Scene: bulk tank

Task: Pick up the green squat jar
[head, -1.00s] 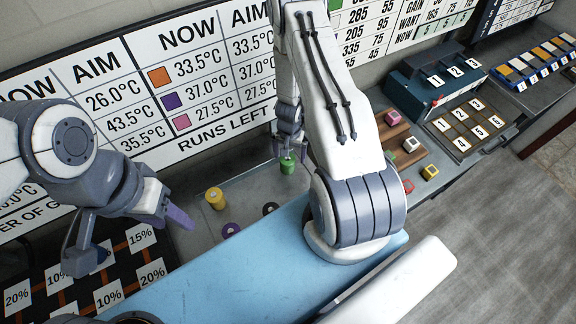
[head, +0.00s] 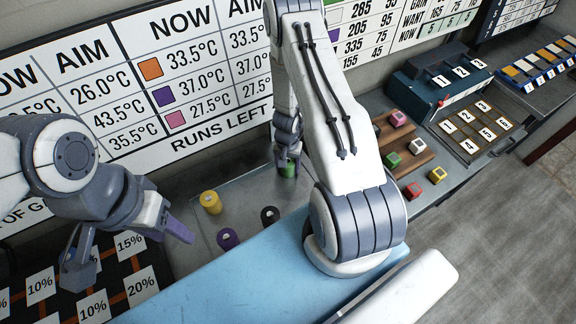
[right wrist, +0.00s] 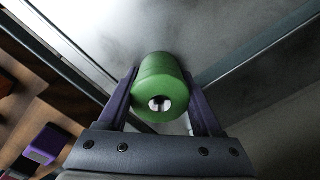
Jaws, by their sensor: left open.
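The green squat jar (head: 288,172) stands on the grey counter behind the blue surface. My right gripper (head: 288,160) is low over it, pointing down, and partly hides it. In the right wrist view the green jar (right wrist: 161,80) sits between the two purple fingers of my right gripper (right wrist: 161,85), one on each side. I cannot tell whether the fingers press on it. My left gripper (head: 130,250) is open and empty, with its fingers wide apart, at the left above the black board of percent cards.
A yellow jar (head: 211,203) stands to the left of the green one. A purple ringed piece (head: 228,239) and a black one (head: 270,216) are nearer the blue surface (head: 255,265). Coloured cubes (head: 418,147) lie on wooden strips at the right. A lettered board stands behind.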

